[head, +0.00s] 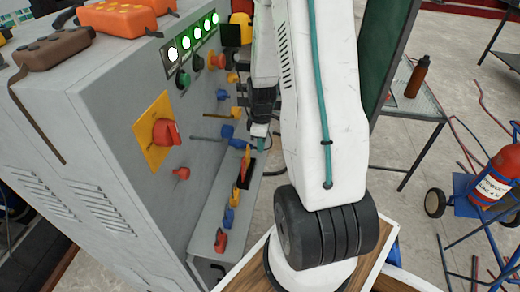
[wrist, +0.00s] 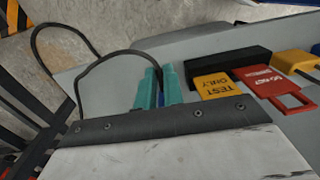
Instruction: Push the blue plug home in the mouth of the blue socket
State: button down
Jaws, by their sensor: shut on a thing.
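My gripper (wrist: 158,82) shows two teal fingers in the wrist view, closed around a narrow blue piece (wrist: 161,98), which I take to be the blue plug. Most of it is hidden by the fingers and the dark wrist edge. In the head view my gripper (head: 259,143) is small and partly hidden by my arm, close to the grey cabinet's front. Blue fittings show on that front, one at mid height (head: 227,131) and one higher up (head: 222,95). I cannot tell which is the blue socket, or whether the plug touches it.
The grey cabinet (head: 120,130) stands at the left, with a shelf below carrying red (head: 220,240) and blue (head: 228,217) pieces. In the wrist view, a yellow tag (wrist: 215,86), a red tag (wrist: 275,88) and a black block (wrist: 228,67) lie right of the fingers. A black cable (wrist: 115,58) loops left.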

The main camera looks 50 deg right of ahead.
jog(key=s+d, duration=0.4)
jog(key=s, duration=0.4)
jog(key=s+d, duration=0.5)
jog(key=s, duration=0.2)
jog(key=w+a+r+g, duration=0.2)
jog(key=w+a+r, duration=0.2)
jog(key=w+r, duration=0.2)
jog(key=shift+w+a+g+y, duration=0.25)
jog(key=shift+w+g+y, duration=0.05)
jog(key=shift+w, duration=0.85)
jog(key=shift+w, duration=0.1)
jog(key=shift+w+a, duration=0.5)
jog(key=shift+w, duration=0.3)
jog(key=shift+w+a, duration=0.45)
jog(key=shift+w, duration=0.35)
jog(key=shift+w+a, duration=0.5)
jog(key=shift+w, duration=0.3)
jog(key=shift+w+a, duration=0.5)
jog(key=shift+w, duration=0.35)
jog(key=shift+w+a, duration=0.45)
jog(key=shift+w, duration=0.35)
jog(key=c, duration=1.4)
grip_release()
jog(key=shift+c, duration=0.2)
